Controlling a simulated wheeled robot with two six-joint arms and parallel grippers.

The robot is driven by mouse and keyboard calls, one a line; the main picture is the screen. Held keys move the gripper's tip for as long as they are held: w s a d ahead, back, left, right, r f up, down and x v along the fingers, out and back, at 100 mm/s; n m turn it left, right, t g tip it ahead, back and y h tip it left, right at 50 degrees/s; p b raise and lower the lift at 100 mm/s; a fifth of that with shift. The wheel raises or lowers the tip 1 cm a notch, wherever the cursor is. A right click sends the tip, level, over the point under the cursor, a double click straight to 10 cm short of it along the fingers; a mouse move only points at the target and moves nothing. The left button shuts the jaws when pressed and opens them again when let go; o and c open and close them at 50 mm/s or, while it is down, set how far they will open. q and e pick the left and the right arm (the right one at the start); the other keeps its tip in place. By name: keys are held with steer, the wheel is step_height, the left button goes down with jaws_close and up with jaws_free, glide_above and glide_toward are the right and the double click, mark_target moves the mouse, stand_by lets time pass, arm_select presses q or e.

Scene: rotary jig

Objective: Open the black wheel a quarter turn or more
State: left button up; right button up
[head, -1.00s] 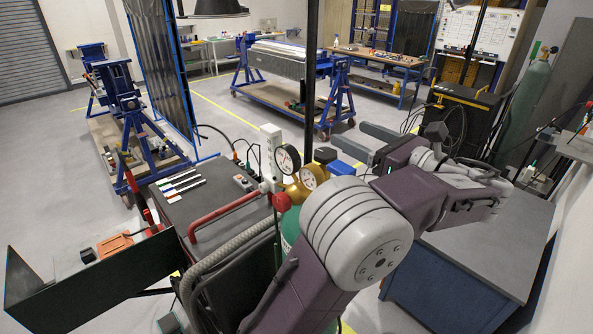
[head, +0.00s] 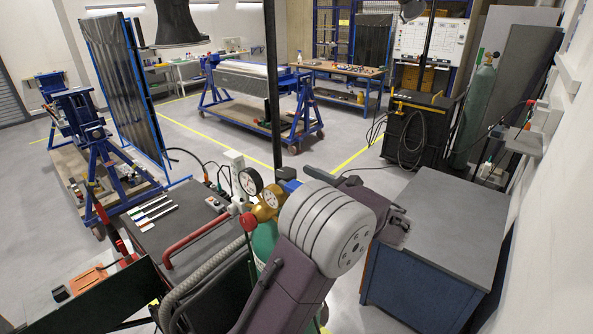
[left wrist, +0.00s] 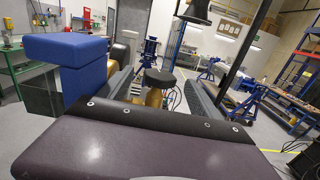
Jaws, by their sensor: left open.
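The black wheel (head: 286,173) sits above the brass valve and regulator (head: 266,203) of a green gas cylinder (head: 264,240). In the left wrist view the wheel (left wrist: 158,78) is a dark round knob on a brass stem, straight ahead and between my fingers in the picture. My left gripper (left wrist: 157,94) is open and empty, with a finger to each side. Whether a finger touches the wheel cannot be told. In the head view the left gripper (head: 312,174) is mostly hidden behind my grey arm joint; one grey fingertip shows just right of the wheel. My right gripper is out of view.
A blue block (left wrist: 66,48) stands close at the left in the wrist view. A pressure gauge (head: 250,181) and a red-handled cart (head: 200,240) are beside the cylinder. A grey-topped blue cabinet (head: 445,215) stands at right.

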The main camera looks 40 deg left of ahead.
mark_target(288, 173)
arm_select(q)
steer(key=a, duration=0.2)
steer(key=a+f, duration=0.1)
steer(key=a, duration=0.2)
steer(key=w+a+f, duration=0.1)
steer(key=a, duration=0.1)
steer(key=shift+w+a, duration=0.1)
steer(key=shift+a, duration=0.15)
steer(key=shift+d+r, duration=0.15)
steer(key=shift+d, duration=0.05)
steer(key=d, duration=0.2)
steer(key=shift+s+d+r, duration=0.3)
steer(key=shift+r, duration=0.1)
steer(key=c, duration=1)
steer(key=shift+w+d, duration=0.1)
steer(key=shift+d, duration=0.05)
steer(key=c, duration=0.3)
steer(key=shift+c, duration=0.2)
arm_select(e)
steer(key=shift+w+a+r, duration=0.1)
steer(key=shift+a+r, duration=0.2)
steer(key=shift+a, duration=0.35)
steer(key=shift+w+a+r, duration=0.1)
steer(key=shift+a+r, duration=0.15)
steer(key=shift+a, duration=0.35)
arm_select(q)
steer(key=shift+r, duration=0.1)
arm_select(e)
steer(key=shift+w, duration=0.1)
